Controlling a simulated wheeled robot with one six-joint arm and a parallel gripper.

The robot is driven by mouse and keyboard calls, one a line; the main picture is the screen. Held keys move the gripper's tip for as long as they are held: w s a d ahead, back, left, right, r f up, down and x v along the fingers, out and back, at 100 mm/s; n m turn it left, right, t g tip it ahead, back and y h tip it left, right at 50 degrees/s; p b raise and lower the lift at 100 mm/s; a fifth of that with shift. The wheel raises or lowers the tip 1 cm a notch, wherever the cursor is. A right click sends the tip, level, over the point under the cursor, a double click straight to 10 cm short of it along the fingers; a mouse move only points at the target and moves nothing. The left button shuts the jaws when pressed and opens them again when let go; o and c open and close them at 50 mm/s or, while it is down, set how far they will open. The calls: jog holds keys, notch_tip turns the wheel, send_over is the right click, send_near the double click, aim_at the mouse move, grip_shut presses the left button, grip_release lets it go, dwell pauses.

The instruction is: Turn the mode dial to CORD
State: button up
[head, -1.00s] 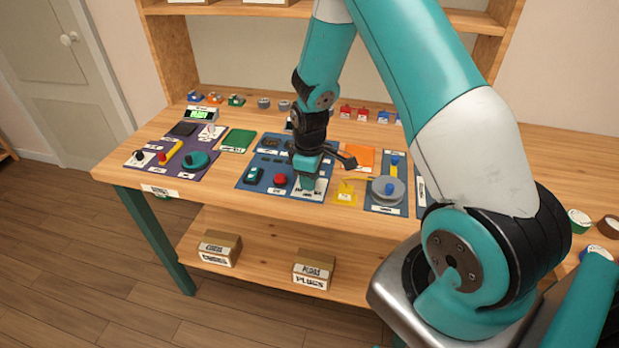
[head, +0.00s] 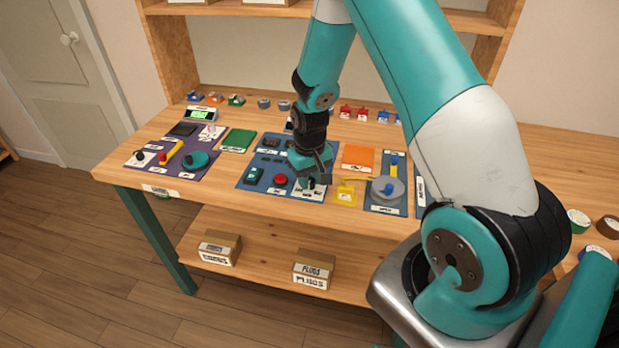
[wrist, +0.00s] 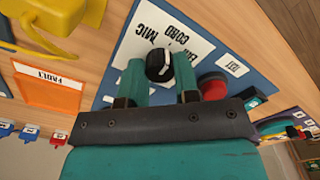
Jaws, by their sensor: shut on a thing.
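The mode dial (wrist: 160,67) is a small black knob with a white stripe, on a white plate (wrist: 190,47) with printed labels. MIC and CORD can be read beside the knob in the wrist view; another label is partly covered. My gripper (wrist: 161,82) has its two teal fingers on either side of the knob and is shut on it. In the head view my gripper (head: 307,180) is low over the white plate at the front right of the blue panel (head: 243,183). I cannot tell exactly which label the stripe points to.
A red button (head: 280,180) is close beside the plate, and a yellow part (head: 345,194) lies to the right. An orange mat (head: 358,156) is behind that. A grey round piece (head: 388,189) sits farther right. The purple panel (head: 199,175) is at left.

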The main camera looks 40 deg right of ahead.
aim_at(310, 180)
jog(key=shift+m, duration=0.5)
jog(key=o, duration=0.9)
notch_tip(310, 180, up, 18)
jog(key=shift+f+b, duration=0.25)
jog(key=shift+b, duration=0.1)
